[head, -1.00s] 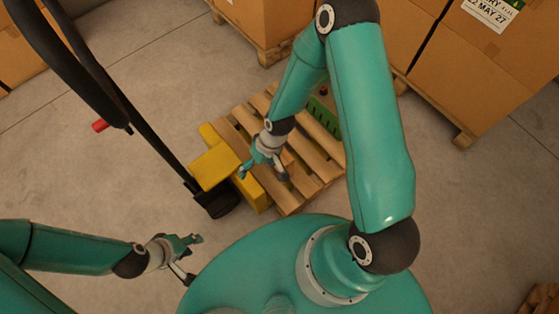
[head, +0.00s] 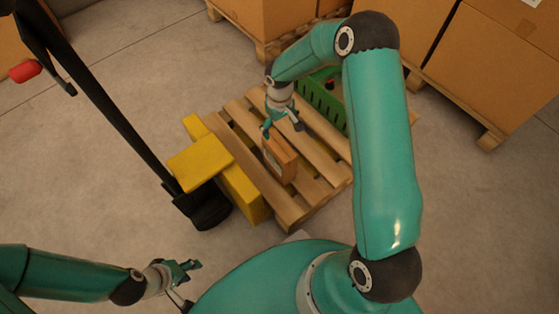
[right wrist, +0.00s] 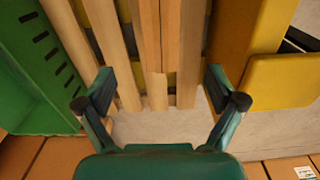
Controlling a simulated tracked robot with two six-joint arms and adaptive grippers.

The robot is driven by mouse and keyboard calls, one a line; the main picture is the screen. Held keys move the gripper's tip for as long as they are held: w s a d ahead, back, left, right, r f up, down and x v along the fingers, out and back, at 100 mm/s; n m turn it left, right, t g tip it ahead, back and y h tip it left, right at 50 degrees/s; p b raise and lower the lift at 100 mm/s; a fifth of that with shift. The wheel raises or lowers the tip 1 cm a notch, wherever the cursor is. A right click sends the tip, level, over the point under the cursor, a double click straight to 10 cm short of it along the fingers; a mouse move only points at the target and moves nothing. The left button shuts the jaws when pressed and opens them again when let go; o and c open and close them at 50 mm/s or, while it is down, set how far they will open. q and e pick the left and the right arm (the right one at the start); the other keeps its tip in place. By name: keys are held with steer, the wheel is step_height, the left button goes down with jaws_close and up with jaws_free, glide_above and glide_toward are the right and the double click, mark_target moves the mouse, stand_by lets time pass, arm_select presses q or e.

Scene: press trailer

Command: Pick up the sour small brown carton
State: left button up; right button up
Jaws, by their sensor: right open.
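A small brown carton (head: 282,157) stands on the wooden pallet (head: 290,213) in the head view. A pale patch shows on its left face, but I cannot read any word. My right gripper (head: 284,129) is open and empty, just beyond the carton's upper edge in the picture. In the right wrist view, its open fingers (right wrist: 160,95) frame pallet slats; I cannot clearly tell the carton from the wood there. My left gripper (head: 187,284) is at the lower left, with its fingers apart and nothing between them.
A green crate (head: 318,100) with a small red item in it sits on the pallet's far right; it also shows in the right wrist view (right wrist: 35,75). A yellow pallet jack (head: 203,165) with a black handle stands at the left. Large boxes on pallets (head: 487,70) stand behind.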

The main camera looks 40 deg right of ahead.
mark_target(280, 145)
step_height(280, 145, down, 8)
steer(key=shift+f+b, duration=0.15)
steer(key=shift+b, duration=0.8)
steer(key=shift+f+b, duration=0.95)
steer(key=shift+f, duration=1.65)
steer(key=shift+c, duration=0.4)
jaws_close()
steer(key=shift+r, duration=0.1)
